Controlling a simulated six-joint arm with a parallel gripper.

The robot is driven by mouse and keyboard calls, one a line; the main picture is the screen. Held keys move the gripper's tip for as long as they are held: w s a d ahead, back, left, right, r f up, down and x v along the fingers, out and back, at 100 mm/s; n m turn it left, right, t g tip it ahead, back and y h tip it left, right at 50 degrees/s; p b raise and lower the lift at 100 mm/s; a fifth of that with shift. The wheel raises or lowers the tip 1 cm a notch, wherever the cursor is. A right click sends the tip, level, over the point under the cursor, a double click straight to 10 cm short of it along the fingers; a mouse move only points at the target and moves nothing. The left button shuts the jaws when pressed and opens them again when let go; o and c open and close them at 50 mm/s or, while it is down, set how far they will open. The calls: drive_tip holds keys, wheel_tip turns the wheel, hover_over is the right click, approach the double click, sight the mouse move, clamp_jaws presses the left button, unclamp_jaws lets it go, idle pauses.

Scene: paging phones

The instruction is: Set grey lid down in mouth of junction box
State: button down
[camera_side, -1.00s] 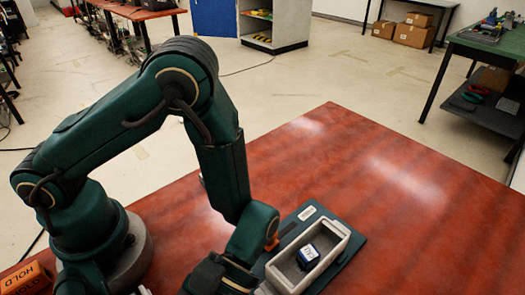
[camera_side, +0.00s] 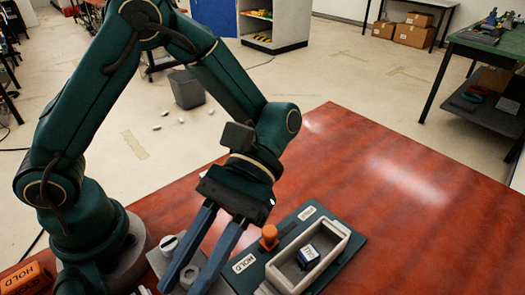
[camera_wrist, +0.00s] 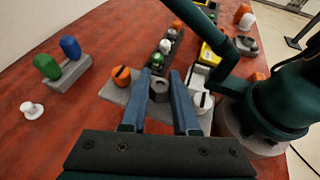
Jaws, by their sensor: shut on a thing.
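My gripper (camera_wrist: 160,76) is in the lower middle of the side view, pointing down. Its two blue fingers are shut on a small grey angular piece (camera_wrist: 158,90), which I take for the grey lid; it also shows between the fingers in the side view (camera_side: 188,276). A grey plate lies under or behind it, and I cannot tell whether they touch. An open pale grey box (camera_side: 341,243), which looks like the junction box, stands on a dark green board to the right of my gripper. A blue and white block (camera_side: 308,256) is inside it.
An orange knob (camera_side: 268,238) stands on the green board (camera_side: 247,281) between my gripper and the box. A white slotted knob (camera_wrist: 203,102) and an orange knob (camera_wrist: 122,75) flank the fingers. Blue and green knobs (camera_wrist: 70,46) stand left. The red table is clear behind the box.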

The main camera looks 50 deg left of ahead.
drive_tip(key=v, duration=0.2)
drive_tip(key=shift+w+a+r, duration=0.2)
drive_tip(key=shift+a+r, duration=0.05)
drive_tip(key=shift+a, duration=0.05)
drive_tip(key=w+a+r+n+t+h, duration=0.3)
drive_tip(key=w+a+n+t, duration=0.5)
drive_tip(key=a+n+t, duration=0.1)
drive_tip(key=w+a+r+n+t+h, duration=0.3)
drive_tip(key=w+a+n+t, duration=0.6)
drive_tip(key=n+t, duration=0.3)
drive_tip(key=shift+w+a+n, duration=0.15)
drive_tip(key=shift+w+n, duration=0.05)
drive_tip(key=shift+n, duration=0.4)
drive_tip(key=shift+h, duration=0.3)
